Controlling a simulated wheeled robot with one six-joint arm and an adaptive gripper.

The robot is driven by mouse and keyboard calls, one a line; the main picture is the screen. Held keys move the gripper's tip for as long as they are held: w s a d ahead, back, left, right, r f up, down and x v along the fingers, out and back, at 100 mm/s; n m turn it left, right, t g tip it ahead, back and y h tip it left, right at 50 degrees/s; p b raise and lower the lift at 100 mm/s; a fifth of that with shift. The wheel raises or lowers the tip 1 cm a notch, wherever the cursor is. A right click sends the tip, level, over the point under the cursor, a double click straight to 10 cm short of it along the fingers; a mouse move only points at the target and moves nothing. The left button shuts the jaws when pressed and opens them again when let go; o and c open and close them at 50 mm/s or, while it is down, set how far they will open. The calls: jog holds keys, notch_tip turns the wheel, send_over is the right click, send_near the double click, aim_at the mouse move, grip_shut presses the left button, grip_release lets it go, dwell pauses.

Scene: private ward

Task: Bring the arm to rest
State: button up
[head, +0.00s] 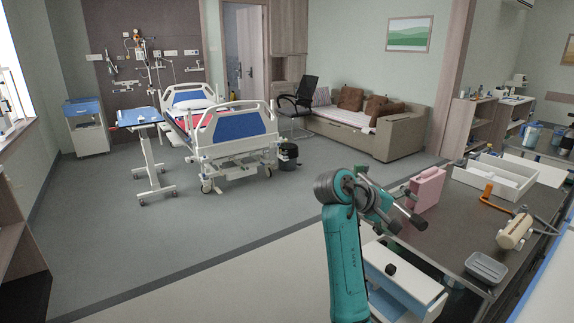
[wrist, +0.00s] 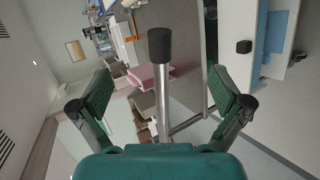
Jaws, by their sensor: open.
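My teal arm (head: 345,265) stands upright in the lower middle of the head view, bent at the top. I see nothing gripped. A pink case (head: 426,190) stands on the counter just beyond the gripper; it also shows in the wrist view (wrist: 150,75).
Below the counter an open white drawer (head: 408,270) with a black knob (head: 391,269) sticks out near my arm. The counter holds a white tray (head: 492,177), an orange-handled tool (head: 487,193), a cream roll-shaped object (head: 514,231) and a grey dish (head: 487,267).

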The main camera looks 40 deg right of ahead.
jog(key=shift+f, duration=0.1)
jog(key=w+a+f+n+t+h, duration=0.1)
jog(key=w+a+f+n+t, duration=0.2)
jog(key=f, duration=0.6)
jog(key=w+a+f+n+t+h, duration=0.1)
jog(key=a+f+n+t, duration=0.3)
jog(key=f, duration=0.5)
jog(key=s+a+f+n+t+y, duration=0.1)
jog(key=s+a+f+t+y, duration=0.15)
jog(key=a+f, duration=0.5)
jog(key=s+a+f+n+t+y, duration=0.1)
jog(key=s+a+f+t+y, duration=0.1)
jog(key=a+f+t, duration=0.5)
jog(key=s+a+y, duration=0.3)
jog(key=s+a, duration=0.4)
jog(key=a, duration=0.5)
jog(key=s+a+r+m+t+y, duration=0.1)
jog(key=s+a+r+m+y, duration=0.1)
jog(key=s+a+r, duration=0.3)
jog(key=s+a+r+m+t+y, duration=0.2)
jog(key=s+a+r+y, duration=0.1)
jog(key=s, duration=1.1)
jog(key=a+r, duration=0.1)
jog(key=a, duration=0.1)
jog(key=shift+a+r, duration=0.4)
jog(key=shift+y, duration=0.25)
